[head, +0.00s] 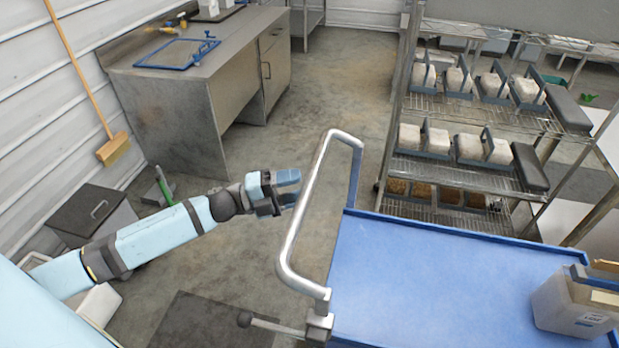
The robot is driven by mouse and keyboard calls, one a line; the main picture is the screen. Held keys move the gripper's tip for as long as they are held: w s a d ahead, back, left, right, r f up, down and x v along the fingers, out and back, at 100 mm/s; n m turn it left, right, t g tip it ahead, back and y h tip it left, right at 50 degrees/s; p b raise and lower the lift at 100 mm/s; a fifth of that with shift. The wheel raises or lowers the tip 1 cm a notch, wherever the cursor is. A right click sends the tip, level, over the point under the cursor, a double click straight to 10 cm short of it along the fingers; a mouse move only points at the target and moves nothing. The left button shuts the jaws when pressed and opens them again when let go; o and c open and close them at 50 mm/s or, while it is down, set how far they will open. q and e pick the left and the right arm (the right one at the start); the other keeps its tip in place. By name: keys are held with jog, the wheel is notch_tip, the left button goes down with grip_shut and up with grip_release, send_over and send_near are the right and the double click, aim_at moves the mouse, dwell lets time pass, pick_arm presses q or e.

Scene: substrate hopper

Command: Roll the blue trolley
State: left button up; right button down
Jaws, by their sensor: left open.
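The blue trolley (430,285) stands at the lower right, its flat blue top facing up. Its silver push handle (296,225) rises at the trolley's left end as a bent tube loop. My left gripper (292,190) is open beside the upper part of the handle, on its left side. The fingertips are close to the tube; I cannot tell whether they touch it. My right gripper is not in view.
A bin (577,304) sits on the trolley's right part. A wire rack (470,110) with bagged blocks stands behind the trolley. A workbench (185,85) stands at the upper left, and a broom (113,149) leans on the wall. Concrete floor lies clear between bench and rack.

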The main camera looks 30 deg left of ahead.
aim_at(310, 184)
pick_arm(q)
jog(key=shift+p+x, duration=0.35)
jog(key=shift+x, duration=1.35)
grip_shut()
